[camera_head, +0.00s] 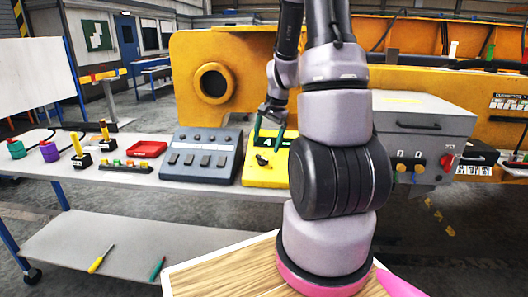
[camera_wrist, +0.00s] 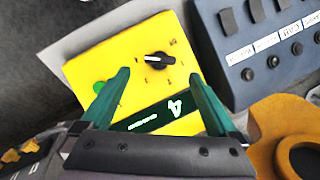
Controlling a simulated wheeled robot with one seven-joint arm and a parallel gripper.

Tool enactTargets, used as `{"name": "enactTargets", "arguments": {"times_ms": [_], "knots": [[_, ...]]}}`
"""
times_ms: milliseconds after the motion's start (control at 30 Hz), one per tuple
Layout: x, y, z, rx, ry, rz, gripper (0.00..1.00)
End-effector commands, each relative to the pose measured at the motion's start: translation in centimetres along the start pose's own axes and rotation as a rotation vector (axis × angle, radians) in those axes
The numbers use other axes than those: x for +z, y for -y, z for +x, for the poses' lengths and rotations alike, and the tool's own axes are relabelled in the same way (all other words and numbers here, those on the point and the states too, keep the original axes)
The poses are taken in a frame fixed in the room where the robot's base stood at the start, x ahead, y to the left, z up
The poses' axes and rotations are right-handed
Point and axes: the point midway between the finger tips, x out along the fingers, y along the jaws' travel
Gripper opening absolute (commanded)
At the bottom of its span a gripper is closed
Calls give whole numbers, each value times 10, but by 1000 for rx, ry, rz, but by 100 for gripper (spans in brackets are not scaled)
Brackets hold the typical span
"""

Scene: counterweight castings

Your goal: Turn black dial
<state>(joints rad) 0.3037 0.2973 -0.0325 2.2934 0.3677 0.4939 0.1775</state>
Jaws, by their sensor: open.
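The black dial (camera_wrist: 158,59) sits on the yellow box (camera_wrist: 88,70), with a white mark on its left side in the wrist view. Small printed marks surround it. The dial (camera_head: 262,160) also shows in the head view on the yellow box (camera_head: 262,179). The box has a dark display (camera_wrist: 150,117) reading 4 and a green button (camera_wrist: 99,87), partly behind a finger. My gripper (camera_wrist: 158,75) is open, its green fingers on either side of the dial in the wrist view. In the head view my gripper (camera_head: 267,142) is at the box; contact cannot be told.
A grey-blue control panel (camera_head: 201,155) stands left of the yellow box. Further left are a red tray (camera_head: 147,149), a strip of coloured buttons and yellow-handled levers. A grey cabinet (camera_head: 430,120) with knobs stands right. A yellow casting (camera_head: 184,70) is behind.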

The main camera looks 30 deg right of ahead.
Motion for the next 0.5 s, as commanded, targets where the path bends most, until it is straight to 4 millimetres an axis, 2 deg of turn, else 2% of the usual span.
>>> {"name": "enactTargets", "arguments": {"times_ms": [33,200,500], "knots": [[0,1,-11,-3,-3,-2,95],[0,1,-35,-2,-2,0,95],[0,0,-44,0,0,1,95]]}}
